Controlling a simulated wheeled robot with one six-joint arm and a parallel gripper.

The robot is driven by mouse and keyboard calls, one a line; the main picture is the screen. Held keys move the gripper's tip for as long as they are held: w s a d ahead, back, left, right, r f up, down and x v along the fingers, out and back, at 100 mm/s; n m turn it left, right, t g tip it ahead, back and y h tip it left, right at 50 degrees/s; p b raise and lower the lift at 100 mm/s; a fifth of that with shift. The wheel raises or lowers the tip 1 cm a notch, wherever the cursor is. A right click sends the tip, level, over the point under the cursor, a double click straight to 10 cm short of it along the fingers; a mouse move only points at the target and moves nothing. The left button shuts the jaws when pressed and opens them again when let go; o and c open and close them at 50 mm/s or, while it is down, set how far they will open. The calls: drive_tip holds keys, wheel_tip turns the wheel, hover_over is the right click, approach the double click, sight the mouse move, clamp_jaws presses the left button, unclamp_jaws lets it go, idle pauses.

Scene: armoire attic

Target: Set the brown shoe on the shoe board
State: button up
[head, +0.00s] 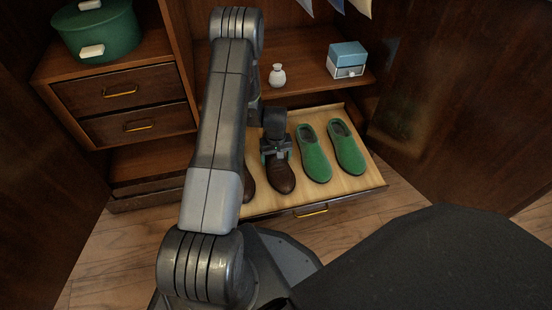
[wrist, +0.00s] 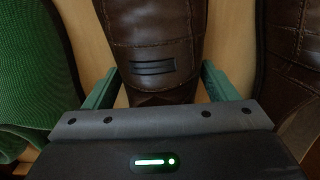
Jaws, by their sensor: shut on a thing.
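The brown shoe (head: 281,177) is at the pale wooden shoe board (head: 352,194), toe toward the front edge, left of the green shoes. My gripper (head: 277,153) is over it from above, shut on it. In the wrist view the brown shoe (wrist: 153,38) lies between the two green-tipped fingers of my gripper (wrist: 160,85). A second brown shoe (head: 248,180) is beside it, mostly hidden by my arm; it shows at the right of the wrist view (wrist: 292,70). I cannot tell whether the held shoe's sole touches the board.
Two green shoes (head: 314,153) (head: 347,148) stand on the board's right side. Behind, a shelf holds a white vase (head: 277,76) and a blue-lidded box (head: 347,59). Left are drawers (head: 124,92) with a green pot (head: 97,31) on top. Wooden walls stand on both sides.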

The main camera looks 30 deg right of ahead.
drive_tip(key=o, duration=0.8)
drive_tip(key=shift+f, duration=0.15)
drive_tip(key=o, duration=0.4)
wheel_tip(320, 180, up, 12)
drive_tip(key=p, duration=0.4)
drive_tip(key=shift+r, duration=0.25)
drive_tip(key=shift+p, duration=0.3)
